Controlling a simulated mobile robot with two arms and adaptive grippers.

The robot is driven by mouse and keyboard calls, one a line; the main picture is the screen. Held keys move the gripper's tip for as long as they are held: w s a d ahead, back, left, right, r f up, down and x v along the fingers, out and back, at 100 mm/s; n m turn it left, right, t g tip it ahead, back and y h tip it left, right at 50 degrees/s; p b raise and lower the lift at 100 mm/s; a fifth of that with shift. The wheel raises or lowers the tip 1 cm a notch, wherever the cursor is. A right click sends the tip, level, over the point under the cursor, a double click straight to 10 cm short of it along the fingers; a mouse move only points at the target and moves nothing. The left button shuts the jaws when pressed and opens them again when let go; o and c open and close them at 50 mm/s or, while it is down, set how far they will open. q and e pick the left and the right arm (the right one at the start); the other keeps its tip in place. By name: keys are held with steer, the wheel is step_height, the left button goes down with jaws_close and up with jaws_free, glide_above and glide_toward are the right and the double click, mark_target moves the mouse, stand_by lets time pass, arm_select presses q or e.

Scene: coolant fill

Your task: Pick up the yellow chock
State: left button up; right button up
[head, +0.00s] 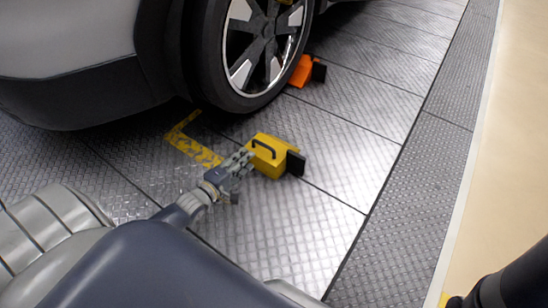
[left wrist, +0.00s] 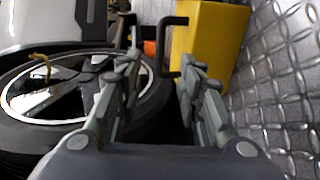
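The yellow chock (head: 268,152) sits on the metal floor in front of the car wheel, with a black handle on top and a black face at its right. My left gripper (head: 243,160) is just left of it, close to the handle. In the left wrist view the chock (left wrist: 215,40) is at upper right, and its black handle (left wrist: 163,45) shows beyond and between the fingertips. The left fingers (left wrist: 158,75) are spread and hold nothing; whether one touches the handle I cannot tell. My right gripper is not seen.
The car wheel (head: 258,50) stands behind the chock, with an orange chock (head: 302,70) on its far side. A yellow floor marking (head: 190,148) lies left of the chock. The tread-plate floor (head: 330,190) to the right is clear.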

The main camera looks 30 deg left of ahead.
mark_target(262, 145)
arm_select(q)
steer(key=b+x, duration=0.3)
steer(key=x, duration=0.1)
steer(key=b+x, duration=0.3)
steer(key=x, duration=0.1)
steer(key=shift+w+f+b, duration=0.25)
steer(key=shift+f+b, duration=0.05)
steer(key=shift+w+b, duration=0.3)
steer(key=shift+w, duration=0.15)
steer(key=shift+r, duration=0.1)
jaws_close()
steer(key=shift+r, duration=0.15)
